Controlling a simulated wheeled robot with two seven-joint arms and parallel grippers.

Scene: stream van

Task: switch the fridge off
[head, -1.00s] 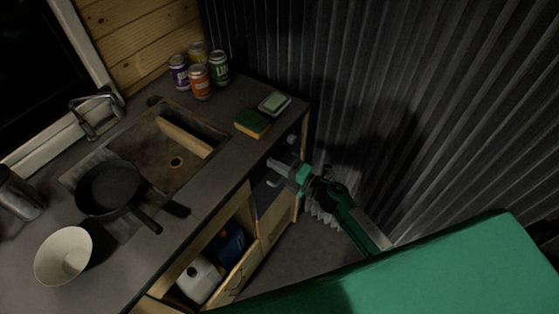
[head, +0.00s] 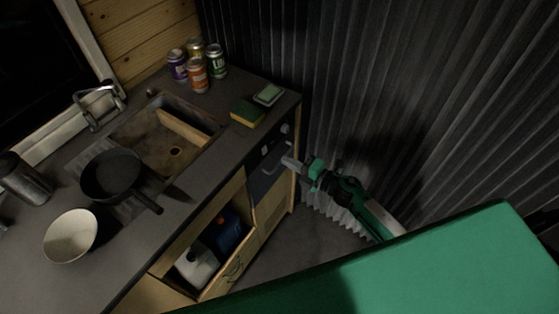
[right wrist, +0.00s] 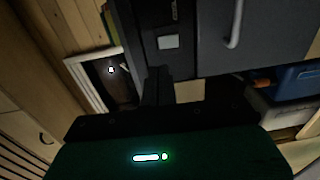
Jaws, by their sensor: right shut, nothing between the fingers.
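The fridge (head: 263,185) is the dark-fronted unit under the right end of the counter, with a pale handle and small round knobs (head: 284,128) on its upper strip. In the right wrist view its grey door (right wrist: 265,50) shows with the handle (right wrist: 234,25). Beside the door is a dark strip with a pale square (right wrist: 168,42), perhaps a switch; whether it is on I cannot tell. My right gripper (head: 290,162) is shut and empty in front of the upper fridge front; contact is unclear. Its dark fingers show in the right wrist view (right wrist: 157,85). My left gripper is out of view.
The counter (head: 205,188) holds several cans (head: 197,75), a sponge (head: 247,116), a pan (head: 111,175) and a bowl (head: 70,235). An open cupboard holds a white jug (head: 197,266) and a blue container (head: 229,233). A corrugated wall (head: 400,90) closes off the right.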

